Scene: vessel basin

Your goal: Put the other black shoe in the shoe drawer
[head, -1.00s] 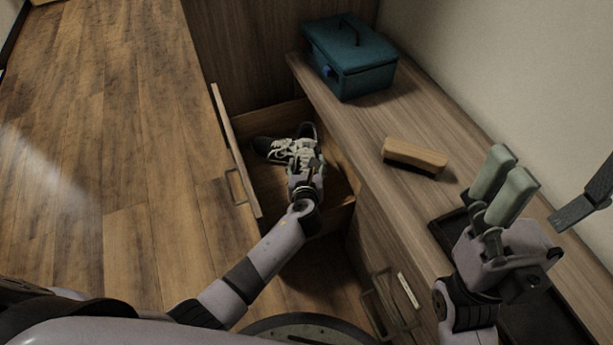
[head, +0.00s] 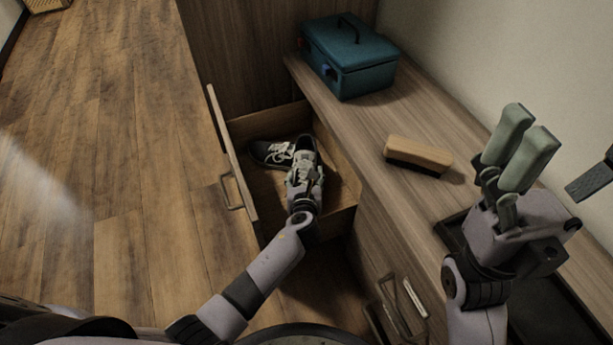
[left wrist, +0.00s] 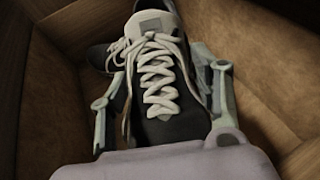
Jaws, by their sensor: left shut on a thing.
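The open shoe drawer (head: 262,205) stands out from the cabinet. One black shoe with white laces (head: 268,153) lies in it at the far left. A second black shoe (head: 304,150) is beside it, inside the drawer. My left gripper (head: 303,178) is shut on this second shoe; in the left wrist view the shoe (left wrist: 158,95) sits between the two fingers, laces facing up. Whether its sole touches the drawer floor is hidden. My right gripper (head: 519,145) is raised over the right part of the cabinet top, its fingers apart and nothing between them.
A teal box (head: 350,65) with a handle stands at the back of the cabinet top (head: 355,125). A wooden brush (head: 418,154) lies nearer. A dark tray (head: 455,235) is under my right gripper.

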